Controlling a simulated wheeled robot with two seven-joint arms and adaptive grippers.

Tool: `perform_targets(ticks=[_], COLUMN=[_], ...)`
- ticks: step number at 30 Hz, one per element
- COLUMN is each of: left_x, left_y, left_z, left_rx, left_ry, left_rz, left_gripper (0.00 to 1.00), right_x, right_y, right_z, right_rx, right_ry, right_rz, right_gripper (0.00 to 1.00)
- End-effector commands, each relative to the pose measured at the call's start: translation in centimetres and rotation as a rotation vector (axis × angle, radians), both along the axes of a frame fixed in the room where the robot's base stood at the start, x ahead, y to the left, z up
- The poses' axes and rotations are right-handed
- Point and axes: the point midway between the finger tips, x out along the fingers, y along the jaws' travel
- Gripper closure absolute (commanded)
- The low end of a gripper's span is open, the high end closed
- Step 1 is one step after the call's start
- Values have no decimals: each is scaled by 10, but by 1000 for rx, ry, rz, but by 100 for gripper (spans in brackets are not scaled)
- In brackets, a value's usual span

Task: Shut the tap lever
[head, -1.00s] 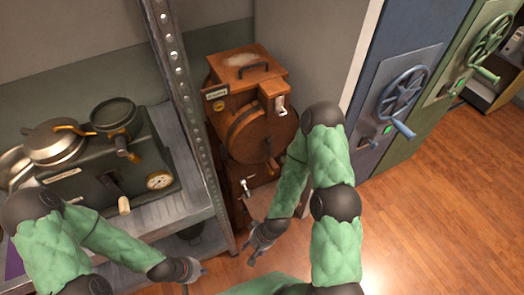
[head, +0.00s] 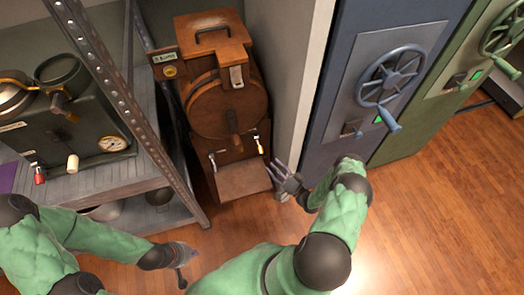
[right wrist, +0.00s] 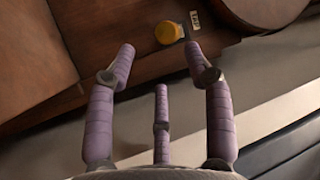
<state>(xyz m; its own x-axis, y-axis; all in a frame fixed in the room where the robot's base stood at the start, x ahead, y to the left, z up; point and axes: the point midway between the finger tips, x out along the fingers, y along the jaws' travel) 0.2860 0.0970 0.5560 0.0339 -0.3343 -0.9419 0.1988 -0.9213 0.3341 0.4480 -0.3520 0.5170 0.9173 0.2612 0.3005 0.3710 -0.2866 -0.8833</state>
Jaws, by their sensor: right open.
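The brown wooden machine (head: 212,118) stands against the wall with a round drum on its front. Below the drum are a tap lever with a pale and yellow handle (head: 260,146) on the right and a silver tap (head: 212,160) on the left. My right gripper (head: 274,173) is open and empty, just right of and below the yellow-handled lever, apart from it. In the right wrist view its spread fingers (right wrist: 160,75) face brown wood, with a round yellow knob (right wrist: 169,32) beyond them. My left gripper (head: 184,266) is low over the floor, its fingers unclear.
A metal shelf (head: 160,168) with a dark appliance (head: 75,125) stands at the left, its post close to the machine. A blue cabinet (head: 340,120) with a wheel handle (head: 390,75) is at the right, a green one (head: 440,110) beyond. Wooden floor (head: 440,220) is free at lower right.

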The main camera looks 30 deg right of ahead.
Motion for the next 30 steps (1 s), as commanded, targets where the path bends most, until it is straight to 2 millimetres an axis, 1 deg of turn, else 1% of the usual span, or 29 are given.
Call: perform_targets(ticks=[1, 3, 5, 7, 11, 18, 21, 25, 30], left_x=[0, 0, 0, 1, 1, 0, 0, 0, 0], left_y=[0, 0, 0, 0, 0, 0, 0, 0, 0], left_z=[-1, -2, -2, -3, -6, -14, -17, -19, -21], left_rx=[0, 0, 0, 0, 0, 0, 0, 0, 0], left_ry=[-1, -1, -1, -1, -2, -1, -1, -1, -1], left_rz=[0, 0, 0, 0, 1, 0, 0, 0, 0], left_gripper=[100, 100, 100, 100, 100, 100, 100, 100, 100], right_x=[-7, -11, -11, -6, 11, 50, 63, 76, 84], right_y=[-2, -3, -3, -2, 4, 15, 19, 22, 25], right_z=[-1, 0, 2, 4, 10, 24, 29, 34, 38], right_rx=[13, 25, 29, 29, 28, 25, 26, 25, 25], right_ry=[-18, -36, -43, -44, -44, -44, -43, -42, -41], right_rz=[6, 15, 19, 22, 24, 21, 21, 19, 18], right_gripper=[48, 48, 48, 48, 48, 48, 48, 48, 48])
